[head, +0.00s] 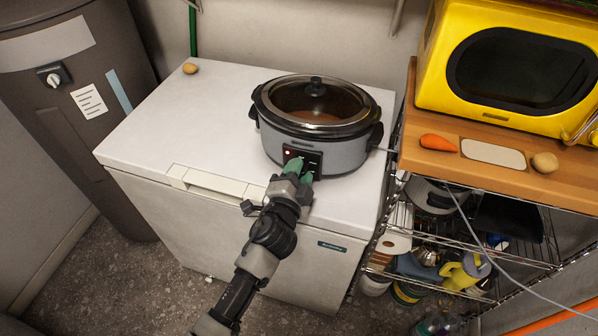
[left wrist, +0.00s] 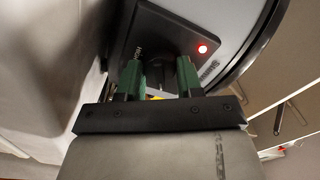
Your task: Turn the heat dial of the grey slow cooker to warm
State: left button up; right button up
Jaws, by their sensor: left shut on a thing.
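The grey slow cooker (head: 340,153) stands upright on a white chest freezer, with its glass lid (head: 315,100) on. Its black control panel (head: 314,158) faces the front and has a lit red lamp (head: 288,153), which also glows in the left wrist view (left wrist: 202,48). My left gripper (head: 298,170) is at this panel. In the left wrist view its green fingers (left wrist: 160,76) stand on either side of the dark heat dial (left wrist: 160,67), shut on it. The dial is mostly hidden, and its setting cannot be read. My right gripper is not in view.
The white freezer top (head: 190,120) is clear left of the cooker, apart from a potato (head: 190,68) at the back. On the right, a wire rack with a wooden top (head: 415,165) holds a yellow microwave (head: 440,85), a carrot (head: 438,142) and another potato (head: 545,162).

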pick_arm(q)
jog(key=o, duration=0.9)
jog(key=shift+s, duration=0.1)
jog(key=b+v, duration=0.1)
jog(key=v, duration=0.9)
jog(key=shift+s, duration=0.35)
jog(key=shift+a, duration=0.1)
